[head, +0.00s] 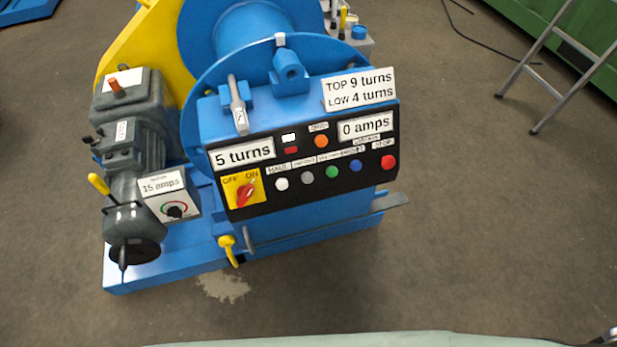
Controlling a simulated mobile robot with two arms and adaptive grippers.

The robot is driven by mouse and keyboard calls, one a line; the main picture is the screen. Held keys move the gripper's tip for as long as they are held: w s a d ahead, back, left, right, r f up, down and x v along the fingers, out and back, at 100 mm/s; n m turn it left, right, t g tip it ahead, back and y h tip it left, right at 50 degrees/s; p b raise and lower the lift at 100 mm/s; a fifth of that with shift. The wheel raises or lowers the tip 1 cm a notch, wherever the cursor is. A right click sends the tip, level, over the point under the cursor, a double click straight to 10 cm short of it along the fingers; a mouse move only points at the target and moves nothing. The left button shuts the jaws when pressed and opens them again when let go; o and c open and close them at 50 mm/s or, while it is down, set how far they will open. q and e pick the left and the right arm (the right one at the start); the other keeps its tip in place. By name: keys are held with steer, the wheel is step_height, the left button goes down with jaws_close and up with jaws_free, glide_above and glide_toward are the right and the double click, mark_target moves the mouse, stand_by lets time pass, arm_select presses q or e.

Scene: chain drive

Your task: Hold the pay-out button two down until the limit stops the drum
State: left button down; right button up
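The blue winch's black control panel (300,165) faces me. Its lower row holds a white button (281,184) under a label reading HAUL, then a grey button (307,178), a green button (332,171), a blue button (355,165) and a red stop button (388,162). The small labels over the middle buttons are too small to read surely, so I cannot tell which is pay-out two. The drum (243,32) is behind the panel. The turns display (242,154) reads 5 turns; the amps display (365,126) reads 0 amps.
A limit plate (359,89) reads TOP 9 turns, LOW 4 turns. A red switch (245,194) sits on a yellow OFF/ON plate. A ladder (548,62) stands upper right.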

jaws_close()
steer(key=shift+d, duration=0.1)
stand_by(1.2)
